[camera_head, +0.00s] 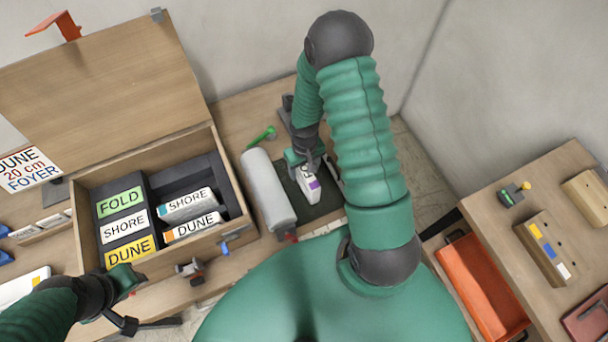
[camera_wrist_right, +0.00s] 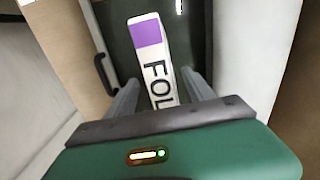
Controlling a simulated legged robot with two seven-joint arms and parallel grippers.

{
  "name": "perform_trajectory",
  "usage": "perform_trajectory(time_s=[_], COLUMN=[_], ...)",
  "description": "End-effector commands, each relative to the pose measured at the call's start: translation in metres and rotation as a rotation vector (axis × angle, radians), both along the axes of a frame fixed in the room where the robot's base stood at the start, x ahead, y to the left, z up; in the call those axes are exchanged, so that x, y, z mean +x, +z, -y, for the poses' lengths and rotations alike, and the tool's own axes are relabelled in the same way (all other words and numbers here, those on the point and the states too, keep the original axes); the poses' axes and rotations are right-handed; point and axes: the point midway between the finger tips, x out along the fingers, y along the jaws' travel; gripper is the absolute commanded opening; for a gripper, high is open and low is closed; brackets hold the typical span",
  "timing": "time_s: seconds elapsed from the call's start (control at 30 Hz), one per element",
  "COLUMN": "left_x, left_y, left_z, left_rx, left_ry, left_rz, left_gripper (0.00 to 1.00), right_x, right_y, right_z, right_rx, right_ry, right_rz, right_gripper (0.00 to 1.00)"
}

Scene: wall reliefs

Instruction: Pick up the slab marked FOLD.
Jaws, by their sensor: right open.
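The FOLD slab (camera_head: 309,185) is white with a purple end and lies on a dark green tray (camera_head: 325,208) beneath my right gripper (camera_head: 306,165). In the right wrist view the slab (camera_wrist_right: 152,50) shows its purple block and the letters "FOL"; the rest is hidden by my gripper. My right gripper (camera_wrist_right: 160,92) is open, its two fingers on either side of the slab's near part, with gaps visible. My left gripper (camera_head: 128,298) is at the lower left, in front of the wooden box; its jaws are not clear.
The open wooden box (camera_head: 165,262) has FOLD, SHORE and DUNE labels and holds a SHORE slab (camera_head: 187,204) and a DUNE slab (camera_head: 193,226). A grey roll (camera_head: 268,190) lies between box and tray. An orange bin (camera_head: 483,285) stands at right.

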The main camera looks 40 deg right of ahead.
Motion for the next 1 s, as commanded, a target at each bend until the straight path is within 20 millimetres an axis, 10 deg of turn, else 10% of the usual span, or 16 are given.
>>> perform_trajectory(time_s=[0.17,0.6,1.0], left_x=[0.0001,0.0,0.0], left_y=[0.0,0.0,-0.0002], left_z=[0.0002,0.0,0.0001], left_rx=[0.0,0.0,0.0], left_ry=[-0.001,0.0,0.0], left_rz=[0.0,0.0,0.0], left_gripper=[0.36,0.36,0.36], right_x=[-0.0013,0.0,-0.0008], right_y=[0.0016,0.0016,0.0012], right_z=[-0.0014,-0.0012,-0.001], right_rx=[-0.001,-0.001,-0.002], right_ry=[0.001,0.001,0.001], right_rz=[0.002,0.001,-0.001], right_gripper=[0.59,0.02,0.0])
